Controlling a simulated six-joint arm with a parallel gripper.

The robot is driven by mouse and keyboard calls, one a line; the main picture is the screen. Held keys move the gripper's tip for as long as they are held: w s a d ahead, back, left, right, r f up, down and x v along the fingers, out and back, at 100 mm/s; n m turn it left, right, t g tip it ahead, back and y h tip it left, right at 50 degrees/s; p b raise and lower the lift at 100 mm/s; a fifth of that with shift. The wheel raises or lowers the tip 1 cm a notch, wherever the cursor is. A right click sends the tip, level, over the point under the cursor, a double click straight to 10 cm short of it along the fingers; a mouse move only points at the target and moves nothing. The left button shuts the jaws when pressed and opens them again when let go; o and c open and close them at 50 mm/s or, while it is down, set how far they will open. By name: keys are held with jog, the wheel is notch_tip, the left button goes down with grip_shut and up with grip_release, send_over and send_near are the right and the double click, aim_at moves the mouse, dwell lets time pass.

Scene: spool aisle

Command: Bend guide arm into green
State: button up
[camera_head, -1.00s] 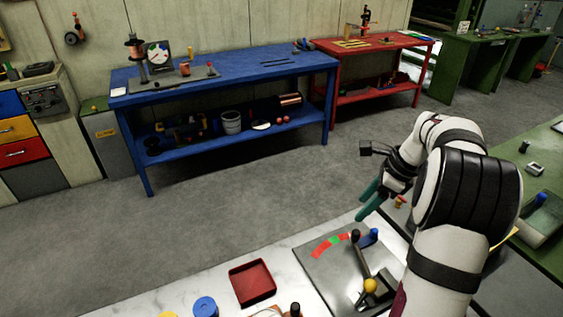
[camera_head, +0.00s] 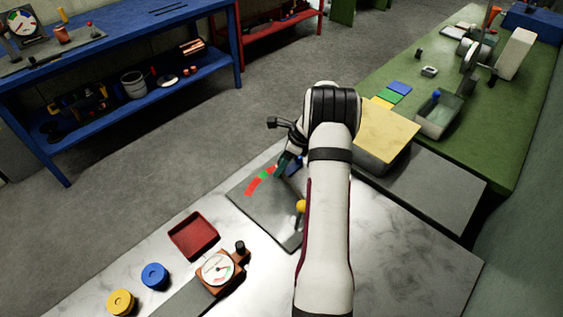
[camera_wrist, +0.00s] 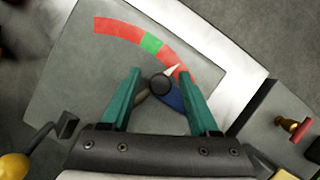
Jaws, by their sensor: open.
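The grey plate (camera_head: 255,200) carries a curved scale of red with one green segment (camera_head: 264,175). In the wrist view the green segment (camera_wrist: 152,43) lies between two red stretches. The guide arm's black round knob (camera_wrist: 160,84) appears between my gripper's teal fingers. A pale pointer tip (camera_wrist: 174,70) beside the knob points at the red stretch right of green. A blue part (camera_wrist: 174,98) shows just right of the knob. My gripper (camera_wrist: 160,73) is open, one finger either side of the knob; contact cannot be told. My arm hides part of the plate in the head view.
A red tray (camera_head: 194,236), a dial gauge (camera_head: 217,268) and blue (camera_head: 155,276) and yellow (camera_head: 121,302) spools are at left. A green bench (camera_head: 460,140) stands to the right.

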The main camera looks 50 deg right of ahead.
grip_shut()
dwell(0.3)
dwell(1.1)
